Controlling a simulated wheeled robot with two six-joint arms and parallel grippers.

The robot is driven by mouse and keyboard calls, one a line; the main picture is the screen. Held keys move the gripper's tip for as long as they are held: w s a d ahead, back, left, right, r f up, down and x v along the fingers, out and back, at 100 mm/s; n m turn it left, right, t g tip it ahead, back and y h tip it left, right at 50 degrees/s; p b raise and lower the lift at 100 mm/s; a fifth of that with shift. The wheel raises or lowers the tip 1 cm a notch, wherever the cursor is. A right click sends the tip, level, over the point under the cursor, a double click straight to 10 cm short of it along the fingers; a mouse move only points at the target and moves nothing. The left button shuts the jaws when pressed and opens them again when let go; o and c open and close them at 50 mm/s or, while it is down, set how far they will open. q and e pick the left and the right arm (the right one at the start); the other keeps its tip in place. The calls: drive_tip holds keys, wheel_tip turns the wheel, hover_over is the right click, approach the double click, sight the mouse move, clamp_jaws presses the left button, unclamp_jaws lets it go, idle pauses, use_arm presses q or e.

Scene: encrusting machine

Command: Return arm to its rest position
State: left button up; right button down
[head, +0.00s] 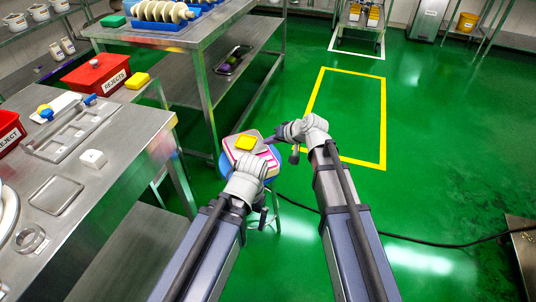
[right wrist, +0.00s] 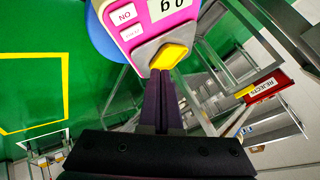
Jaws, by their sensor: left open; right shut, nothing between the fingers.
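My right gripper (head: 270,140) is beside the pink scale (head: 271,156), which stands on a blue stool. In the right wrist view its dark fingers (right wrist: 161,78) are shut with nothing between them, and their tips point at a yellow piece (right wrist: 171,57) on the plate of the scale (right wrist: 140,22). The yellow piece (head: 245,142) also shows in the head view. The tips look close to it; I cannot tell whether they touch. My left gripper (head: 257,166) is just in front of the scale, open, its fingers mostly hidden by the wrist.
A steel table (head: 110,185) with trays is at left. A taller steel table (head: 205,35) is beyond.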

idle(0.7)
drive_tip(key=s+d+f+n+g+h, duration=0.1)
drive_tip(key=s+d+f+g+h, duration=0.15)
drive_tip(key=s, duration=0.65)
drive_tip(key=s+d+f+n+g+h, duration=0.1)
drive_tip(key=s+f+g+h, duration=0.15)
drive_tip(key=s, duration=0.55)
drive_tip(key=s+d+f+n+g+h, duration=0.1)
drive_tip(key=s+d+f+h, duration=0.15)
drive_tip(key=s, duration=0.65)
wheel_tip(320, 180, up, 31)
drive_tip(key=p, duration=3)
drive_tip(key=shift+a, duration=0.35)
